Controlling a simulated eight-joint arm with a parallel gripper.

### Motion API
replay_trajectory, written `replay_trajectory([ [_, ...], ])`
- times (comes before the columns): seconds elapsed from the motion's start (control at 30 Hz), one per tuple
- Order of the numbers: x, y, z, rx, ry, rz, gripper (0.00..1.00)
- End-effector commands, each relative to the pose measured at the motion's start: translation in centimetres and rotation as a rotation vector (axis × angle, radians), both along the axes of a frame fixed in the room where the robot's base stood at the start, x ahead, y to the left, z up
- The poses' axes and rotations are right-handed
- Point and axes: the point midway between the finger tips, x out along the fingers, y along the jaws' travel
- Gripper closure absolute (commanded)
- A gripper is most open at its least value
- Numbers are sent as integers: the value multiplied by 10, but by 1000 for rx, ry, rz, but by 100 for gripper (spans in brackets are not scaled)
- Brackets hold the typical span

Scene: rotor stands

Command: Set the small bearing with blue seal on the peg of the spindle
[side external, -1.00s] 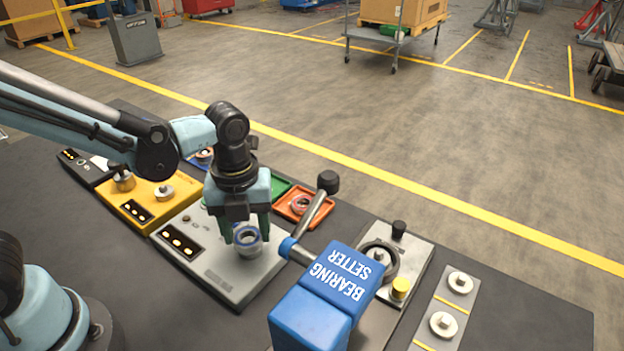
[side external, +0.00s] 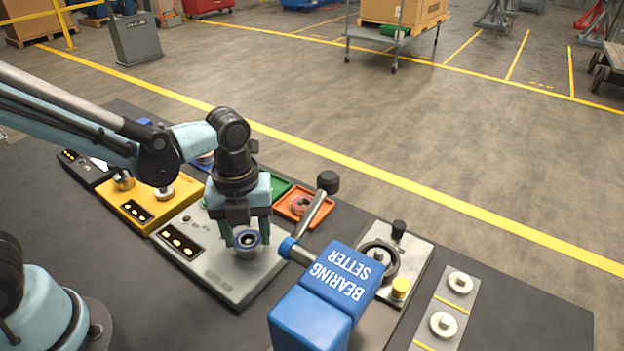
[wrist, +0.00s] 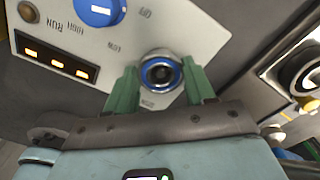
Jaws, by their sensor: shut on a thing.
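My gripper (side external: 247,236) is shut on the small bearing with blue seal (side external: 247,240), its green fingers on either side of the ring. In the wrist view the bearing (wrist: 160,72) sits between the fingertips, blue ring facing the camera, with a dark bore. It is over the front right part of a grey control box (side external: 208,272). A pale round part shows just under it, seemingly the spindle; its peg is mostly hidden by the bearing. I cannot tell whether the bearing touches it.
A blue bearing setter (side external: 322,285) with a dark-ended lever (side external: 315,212) stands close on the right. A yellow box (side external: 150,203) lies to the left. An orange tray (side external: 287,213) holding a reddish ring is behind. A blue knob (wrist: 98,8) shows in the wrist view.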

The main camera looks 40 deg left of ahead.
Motion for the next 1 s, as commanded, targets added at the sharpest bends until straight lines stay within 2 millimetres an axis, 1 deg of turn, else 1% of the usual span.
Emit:
replay_trajectory([
  [0.27,0,0,0,0,0,0,80],
  [0.3,0,0,0,0,0,0,45],
  [0.37,0,0,0,0,0,0,36],
  [0.4,0,0,0,0,0,0,29],
  [0.5,0,0,0,0,0,0,17],
  [0.67,0,0,0,0,0,0,17],
  [0.7,0,0,0,0,0,0,15],
  [0.8,0,0,0,0,0,0,0],
  [1.0,0,0,0,0,0,0,0],
])
